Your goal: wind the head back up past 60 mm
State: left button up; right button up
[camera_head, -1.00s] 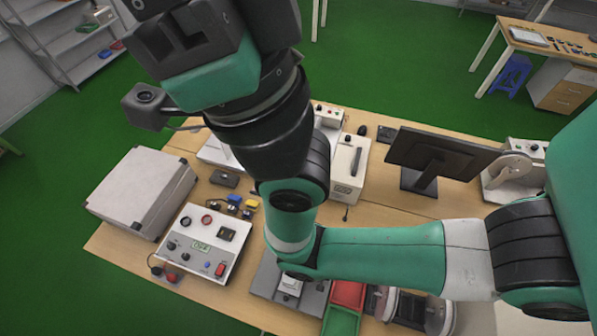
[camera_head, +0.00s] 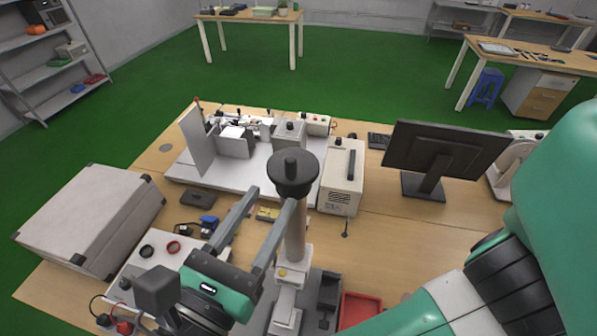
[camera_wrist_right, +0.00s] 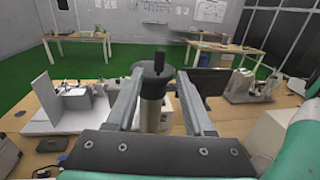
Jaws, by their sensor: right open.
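A test stand column (camera_head: 296,232) rises upright from a dark base, capped by a round black handwheel (camera_head: 291,171) with a small knob on top. It also shows in the right wrist view, with the handwheel (camera_wrist_right: 152,73) near the picture's middle. My right gripper (camera_head: 271,198) is open and empty, its two long grey fingers pointing toward the handwheel. In the wrist view the column (camera_wrist_right: 151,113) appears between the fingers; I cannot tell whether either finger touches it. No height reading is legible. My left gripper is not in view.
A control box (camera_head: 135,262) is partly covered by my right gripper. A grey case (camera_head: 90,215) sits at left, a white-based fixture (camera_head: 185,172) behind, a beige instrument (camera_head: 341,180) and monitor (camera_head: 440,150) to the right. A red tray (camera_head: 360,308) is at the front.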

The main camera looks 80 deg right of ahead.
aim_at(299, 167)
jog(key=d, duration=0.3)
jog(key=s+d+p, duration=0.1)
jog(key=d, duration=0.3)
jog(key=d+p, duration=0.1)
jog(key=d, duration=0.3)
jog(key=shift+s+d, duration=0.2)
jog(key=shift+s, duration=0.2)
grip_shut()
